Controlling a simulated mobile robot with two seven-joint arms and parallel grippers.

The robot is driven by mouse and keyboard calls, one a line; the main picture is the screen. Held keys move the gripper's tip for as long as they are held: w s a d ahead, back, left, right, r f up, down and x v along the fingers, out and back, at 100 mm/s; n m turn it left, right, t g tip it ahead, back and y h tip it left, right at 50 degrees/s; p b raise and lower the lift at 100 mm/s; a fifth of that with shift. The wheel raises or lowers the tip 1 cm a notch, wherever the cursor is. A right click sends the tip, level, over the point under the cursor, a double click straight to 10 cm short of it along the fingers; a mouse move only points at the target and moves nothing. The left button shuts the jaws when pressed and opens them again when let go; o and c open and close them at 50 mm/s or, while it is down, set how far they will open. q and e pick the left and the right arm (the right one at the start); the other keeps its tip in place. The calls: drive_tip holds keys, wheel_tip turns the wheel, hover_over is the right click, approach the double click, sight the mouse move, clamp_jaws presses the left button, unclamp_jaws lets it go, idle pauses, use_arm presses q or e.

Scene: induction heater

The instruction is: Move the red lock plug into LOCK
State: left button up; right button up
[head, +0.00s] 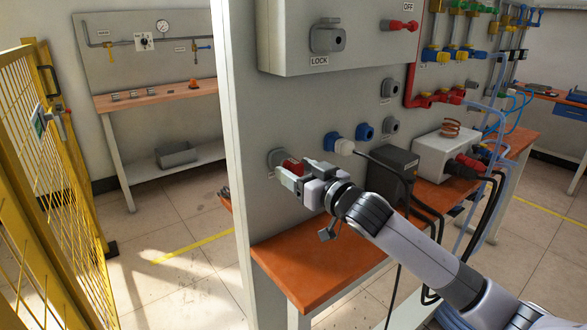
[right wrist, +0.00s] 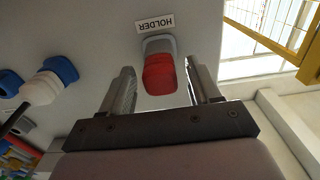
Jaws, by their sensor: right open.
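The red lock plug (right wrist: 159,75) sits in a grey socket (right wrist: 159,45) beneath a label that reads HOLDER, upside down in the right wrist view. In the head view the red plug (head: 292,166) shows just beyond my right gripper (head: 284,176), low on the grey panel. My right gripper (right wrist: 165,90) is open, with one finger on each side of the plug and visible gaps to it. The LOCK socket (head: 327,37) is a grey fitting above the LOCK label on the box at the top. My left gripper is not in view.
Blue sockets (head: 366,131) and a white plug with a cable (head: 345,146) sit right of the holder. A black box (head: 391,172) and a white heater unit (head: 444,156) stand on the orange bench (head: 290,264). A yellow fence (head: 40,150) is at left.

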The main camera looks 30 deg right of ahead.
sight(299, 172)
drive_tip(key=shift+p, duration=0.3)
clamp_jaws()
drive_tip(key=shift+s+d+p, duration=0.15)
drive_tip(key=shift+s+p, duration=0.1)
drive_tip(key=shift+s, duration=1.25)
drive_tip(key=shift+s+d+p, duration=0.1)
drive_tip(key=shift+s+p, duration=0.1)
drive_tip(key=shift+s, duration=1.3)
